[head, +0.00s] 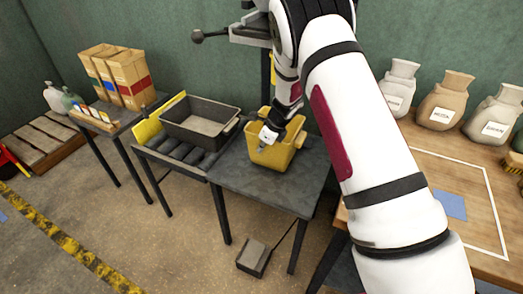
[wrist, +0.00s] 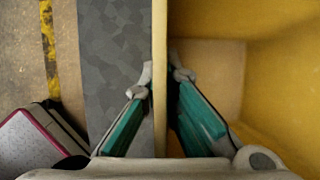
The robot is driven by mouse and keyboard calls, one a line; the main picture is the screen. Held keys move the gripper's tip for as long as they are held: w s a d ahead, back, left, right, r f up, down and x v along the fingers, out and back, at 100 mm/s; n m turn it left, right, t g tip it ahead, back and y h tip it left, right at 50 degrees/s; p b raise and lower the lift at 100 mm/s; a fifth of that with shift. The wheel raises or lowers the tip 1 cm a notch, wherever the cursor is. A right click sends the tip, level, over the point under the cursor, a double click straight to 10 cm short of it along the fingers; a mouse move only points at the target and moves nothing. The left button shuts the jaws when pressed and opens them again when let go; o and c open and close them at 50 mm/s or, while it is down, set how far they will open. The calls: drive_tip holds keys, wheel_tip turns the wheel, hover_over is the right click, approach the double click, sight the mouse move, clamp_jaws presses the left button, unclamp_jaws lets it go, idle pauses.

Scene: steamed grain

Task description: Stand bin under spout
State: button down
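The yellow bin (head: 268,154) stands upright on the grey metal table (head: 250,182), towards its back. My gripper (head: 268,134) is at the bin's near wall. In the wrist view my gripper (wrist: 160,75) straddles the wall (wrist: 159,110), one teal-padded finger outside and one inside, both fingertips against it. The visible bin interior (wrist: 215,75) looks empty. A dark machine with a lever and round knob (head: 197,36) rises behind the table. My arm covers much of it, and I cannot make out the spout or whether the bin is beneath it.
A dark grey bin (head: 203,106) sits on a roller stand (head: 180,150) left of the table. Paper bags (head: 130,78) stand on a side table further left. A pedal (head: 253,257) lies on the floor below. Sacks (head: 443,100) stand on a wooden bench (head: 425,165) at right.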

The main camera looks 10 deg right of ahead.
drive_tip(key=shift+f, duration=0.75)
drive_tip(key=c, duration=1.8)
unclamp_jaws()
drive_tip(key=shift+f, duration=0.15)
drive_tip(key=v, duration=0.7)
drive_tip(key=shift+r+p, duration=0.35)
drive_tip(key=shift+p, duration=0.05)
drive_tip(key=shift+s, duration=0.1)
